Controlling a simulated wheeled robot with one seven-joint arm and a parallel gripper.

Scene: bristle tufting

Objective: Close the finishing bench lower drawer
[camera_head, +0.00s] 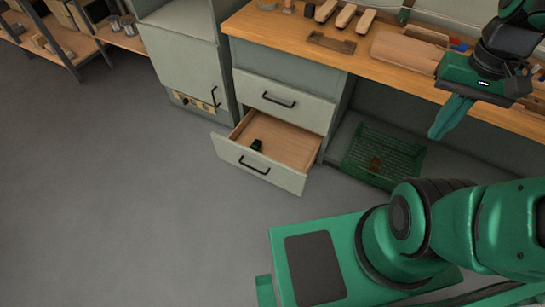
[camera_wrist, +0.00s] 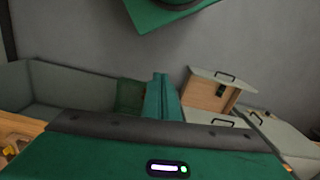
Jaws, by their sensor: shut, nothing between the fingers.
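The finishing bench (camera_head: 300,40) has a wooden top and grey-green drawer fronts. Its lower drawer (camera_head: 258,165) is pulled out, showing a wooden inside with a small dark object (camera_head: 256,145) in it. The drawer has a black bar handle (camera_head: 254,165). The upper drawer (camera_head: 284,99) looks shut. My gripper (camera_head: 436,136) is shut and empty, pointing down in front of the bench, to the right of the open drawer and apart from it. In the wrist view the fingers (camera_wrist: 160,80) are together, and the open lower drawer (camera_wrist: 211,96) shows to their right.
A green crate (camera_head: 384,156) stands under the bench, right of the drawers. Brushes and a wooden board (camera_head: 408,51) lie on the benchtop. A grey cabinet (camera_head: 185,65) stands left of the drawers. The floor (camera_head: 120,190) before the drawer is clear on the left.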

